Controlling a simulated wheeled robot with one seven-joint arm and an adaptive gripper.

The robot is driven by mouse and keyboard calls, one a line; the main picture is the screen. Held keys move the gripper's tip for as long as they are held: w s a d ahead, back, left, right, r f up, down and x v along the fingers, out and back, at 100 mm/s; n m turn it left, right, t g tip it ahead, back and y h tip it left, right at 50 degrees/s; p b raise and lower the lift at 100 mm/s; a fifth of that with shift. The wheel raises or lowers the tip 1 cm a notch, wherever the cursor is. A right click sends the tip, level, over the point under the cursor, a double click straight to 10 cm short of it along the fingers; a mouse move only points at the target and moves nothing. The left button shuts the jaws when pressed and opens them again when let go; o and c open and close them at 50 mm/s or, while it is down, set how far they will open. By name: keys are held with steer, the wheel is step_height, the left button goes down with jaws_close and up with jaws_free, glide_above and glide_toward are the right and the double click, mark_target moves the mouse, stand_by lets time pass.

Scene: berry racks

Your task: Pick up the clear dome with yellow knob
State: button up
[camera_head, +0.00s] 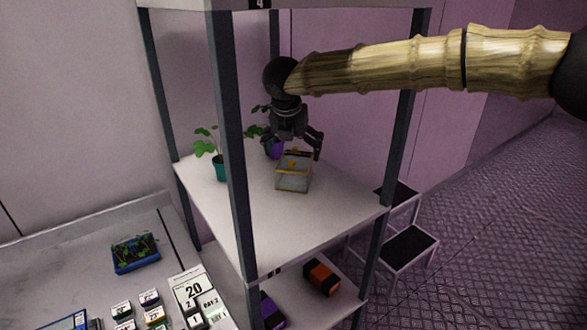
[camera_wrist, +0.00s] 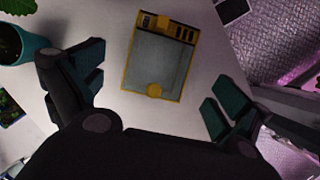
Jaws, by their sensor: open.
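The clear dome (camera_head: 293,180) is a box-shaped clear cover with yellow edges and a yellow knob on top, standing on the white shelf of the rack. In the wrist view the dome (camera_wrist: 160,62) lies between and ahead of my fingers, with its round yellow knob (camera_wrist: 155,90) near the line between the fingertips. My gripper (camera_head: 297,147) points down just above the dome. In the wrist view my gripper (camera_wrist: 154,90) has its fingers wide apart with nothing held. I cannot tell the exact height gap to the knob.
A plant in a teal pot (camera_head: 220,168) and one in a purple pot (camera_head: 273,150) stand close by on the shelf (camera_head: 265,225). Dark rack posts (camera_head: 232,150) frame it. An orange-black box (camera_head: 321,278) sits on the lower shelf. The shelf's front is clear.

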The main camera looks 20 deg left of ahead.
mark_target(295, 166)
steer(key=shift+s+p+x, duration=0.2)
steer(key=shift+p+x, duration=0.9)
steer(key=shift+x, duration=2.4)
steer(key=c, duration=1.2)
steer(key=shift+o, duration=0.2)
steer(key=shift+r, duration=0.1)
